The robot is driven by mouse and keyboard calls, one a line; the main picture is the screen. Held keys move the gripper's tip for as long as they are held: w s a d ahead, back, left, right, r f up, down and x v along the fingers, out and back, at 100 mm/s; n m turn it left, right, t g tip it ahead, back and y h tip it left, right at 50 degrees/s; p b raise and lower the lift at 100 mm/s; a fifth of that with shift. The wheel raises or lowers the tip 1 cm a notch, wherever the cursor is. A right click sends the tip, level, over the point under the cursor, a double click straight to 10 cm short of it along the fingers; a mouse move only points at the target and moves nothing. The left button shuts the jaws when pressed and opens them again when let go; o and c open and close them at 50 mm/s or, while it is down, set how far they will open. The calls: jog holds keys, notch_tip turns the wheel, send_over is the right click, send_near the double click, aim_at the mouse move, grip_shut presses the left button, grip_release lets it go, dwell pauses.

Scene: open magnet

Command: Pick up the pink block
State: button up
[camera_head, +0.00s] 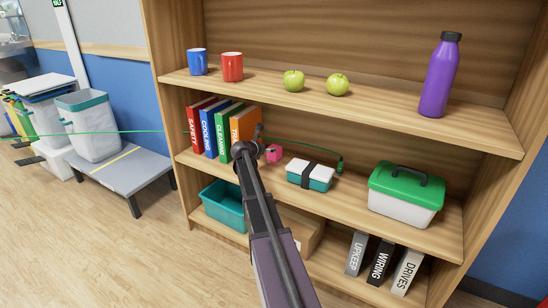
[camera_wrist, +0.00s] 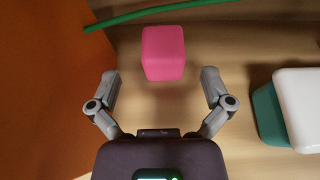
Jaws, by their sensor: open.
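The pink block (camera_head: 273,153) sits on the middle shelf (camera_head: 330,205), between the orange book and the teal lunch box. In the wrist view the pink block (camera_wrist: 163,53) lies ahead of my gripper, roughly centred between the fingers and beyond their tips. My gripper (camera_wrist: 160,80) is open and empty, with one finger on each side. In the head view my gripper (camera_head: 257,140) is at the shelf just left of the block, and my arm hides part of the shelf.
An orange book (camera_head: 244,124) stands left of the block; it fills the left of the wrist view (camera_wrist: 40,80). A teal and white box (camera_wrist: 295,108) is on the right. A green cable (camera_wrist: 150,10) runs behind the block. The upper shelf (camera_head: 380,105) is overhead.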

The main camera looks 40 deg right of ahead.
aim_at(276, 146)
jog(key=shift+b+x, duration=0.45)
jog(key=shift+x, duration=1.3)
jog(key=shift+b+x, duration=1.2)
jog(key=shift+x, duration=1.4)
jog(key=shift+s+f, duration=0.15)
jog(key=c, duration=0.6)
